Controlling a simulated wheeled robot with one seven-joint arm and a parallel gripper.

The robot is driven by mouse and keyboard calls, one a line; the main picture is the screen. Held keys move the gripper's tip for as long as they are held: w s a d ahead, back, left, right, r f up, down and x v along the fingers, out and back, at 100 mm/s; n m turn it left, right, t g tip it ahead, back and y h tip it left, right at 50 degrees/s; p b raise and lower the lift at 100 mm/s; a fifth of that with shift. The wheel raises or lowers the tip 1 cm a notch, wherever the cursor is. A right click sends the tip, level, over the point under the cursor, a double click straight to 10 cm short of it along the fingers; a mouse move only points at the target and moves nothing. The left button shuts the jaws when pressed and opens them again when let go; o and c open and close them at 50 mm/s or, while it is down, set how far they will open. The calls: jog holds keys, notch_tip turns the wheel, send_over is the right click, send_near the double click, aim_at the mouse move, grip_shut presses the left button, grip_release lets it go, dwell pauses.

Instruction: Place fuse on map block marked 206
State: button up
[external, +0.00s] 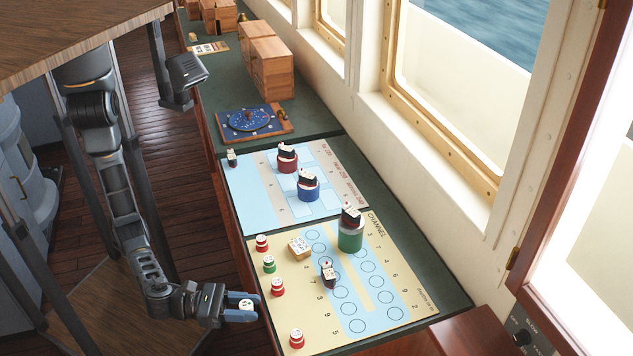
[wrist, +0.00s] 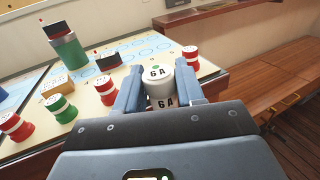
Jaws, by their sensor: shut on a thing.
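The fuse (wrist: 160,86) is a white cylinder with a green dot on its top and "6A" on its side. It is between the two blue fingers of my gripper (wrist: 160,92) in the wrist view. In the external view my gripper (external: 247,306) is shut on the fuse (external: 245,303), beside the left edge of the yellow chart (external: 325,335), off the chart. A cream block with dark marks (external: 299,248) lies on that chart, and it also shows in the wrist view (wrist: 56,82). I cannot read 206 on anything.
Red and green banded pieces (external: 277,287) line the chart's near left edge. A green cylinder (external: 350,238) bearing a small ship and a separate small ship (external: 328,275) stand on it. A blue chart (external: 262,205) lies beyond. A window wall borders the right.

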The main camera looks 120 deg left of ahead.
jog(key=s+a+f+m+t+h, duration=0.15)
jog(key=s+a+f+h, duration=0.3)
jog(key=f, duration=0.75)
jog(key=s+a+f+m+h, duration=0.3)
jog(key=s+a+f, duration=0.15)
jog(key=f, duration=0.75)
jog(key=w+d+r+m+h+p, duration=0.2)
jog(key=w+r+p, duration=0.1)
jog(key=r, duration=1)
jog(key=w+d+r+m+h+p, duration=0.2)
jog(key=w+r+h+p, duration=0.1)
jog(key=r, duration=1)
jog(key=s+a+r+n+y+p, duration=0.1)
jog(key=a+r+n+y+p, duration=0.1)
jog(key=a+r, duration=0.85)
jog(key=b, duration=0.3)
send_over(299, 245)
jog(key=shift+g, duration=0.25)
notch_tip(299, 245, down, 7)
jog(key=shift+r, duration=0.1)
jog(key=shift+f+b, duration=0.4)
jog(key=shift+f, duration=1.6)
jog(key=shift+f, duration=0.15)
